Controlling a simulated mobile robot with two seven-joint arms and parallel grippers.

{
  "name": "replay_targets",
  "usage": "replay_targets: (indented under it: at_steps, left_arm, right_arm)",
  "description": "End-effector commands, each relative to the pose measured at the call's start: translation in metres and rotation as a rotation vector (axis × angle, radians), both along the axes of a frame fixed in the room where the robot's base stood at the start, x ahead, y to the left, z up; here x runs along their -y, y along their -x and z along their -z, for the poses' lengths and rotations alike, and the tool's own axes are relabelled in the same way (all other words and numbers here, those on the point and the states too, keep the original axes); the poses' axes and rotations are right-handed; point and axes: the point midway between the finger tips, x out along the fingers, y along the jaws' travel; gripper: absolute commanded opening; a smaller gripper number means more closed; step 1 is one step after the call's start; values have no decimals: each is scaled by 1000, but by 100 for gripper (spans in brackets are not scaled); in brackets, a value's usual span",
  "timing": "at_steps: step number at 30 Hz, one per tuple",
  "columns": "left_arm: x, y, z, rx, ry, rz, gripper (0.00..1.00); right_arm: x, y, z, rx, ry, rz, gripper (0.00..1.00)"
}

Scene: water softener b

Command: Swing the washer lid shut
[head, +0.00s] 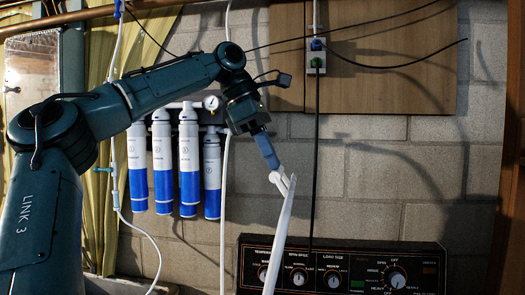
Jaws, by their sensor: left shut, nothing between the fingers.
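The washer lid (279,238) is a thin pale panel seen almost edge-on. It stands steeply raised and leans slightly, its top end to the right, and its lower end leaves the bottom of the view. My left gripper (282,184) points down and to the right at the lid's top edge. Its white fingers are shut with nothing between them. They overlap the lid's top edge in the picture, and I cannot tell whether they touch it. The washer's dark control panel (340,267) with several knobs is behind the lid. The washer's opening is not in view. My right gripper is not in view.
Several white and blue filter cartridges (189,160) hang on the block wall, left of and behind the gripper. A pale hose (224,190) runs down beside them. A black cord (315,150) hangs from a wall outlet (316,52). Space right of the lid, above the panel, looks clear.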

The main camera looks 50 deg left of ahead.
Motion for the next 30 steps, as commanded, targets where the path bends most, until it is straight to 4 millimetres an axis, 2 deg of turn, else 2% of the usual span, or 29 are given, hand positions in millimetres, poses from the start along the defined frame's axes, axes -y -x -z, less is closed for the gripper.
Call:
replay_targets:
  at_steps: [1, 30]
  left_arm:
    - [-6, -5, 26, -57, -18, -14, 0]
    - [59, -57, 48, -59, -19, -14, 0]
  right_arm:
    - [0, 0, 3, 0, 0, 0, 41]
    - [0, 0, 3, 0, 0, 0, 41]
